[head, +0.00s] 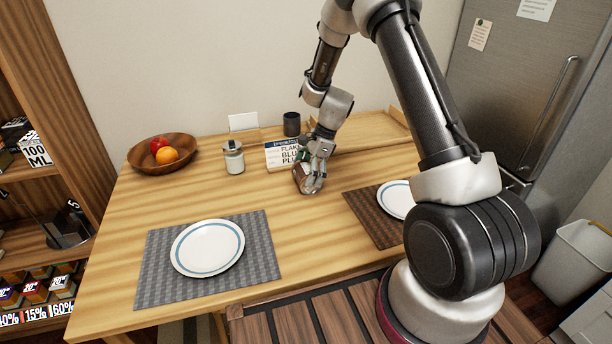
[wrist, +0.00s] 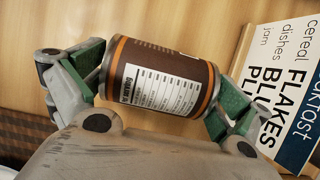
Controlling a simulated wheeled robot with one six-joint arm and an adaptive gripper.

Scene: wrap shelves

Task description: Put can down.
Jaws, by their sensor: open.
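The can (wrist: 160,80), brown with orange bands and a white label panel, lies across the wrist view between the two green-padded fingers of my gripper (wrist: 160,92). Its side faces the wrist camera, and the fingers stand by its two ends. The jaws are open; I cannot tell whether a pad still touches the can. In the head view my gripper (head: 314,170) is low over the wooden table (head: 200,205), with the can (head: 305,182) partly hidden beneath the fingers. The can appears to be at the tabletop.
A breakfast sign (head: 281,156) stands close behind my gripper. Beyond are a dark cup (head: 291,124), a lidded jar (head: 233,158) and a fruit bowl (head: 145,161). In front are a plate (head: 208,247) on a grey placemat (head: 160,287) and another plate (head: 394,200) on a brown placemat (head: 372,216).

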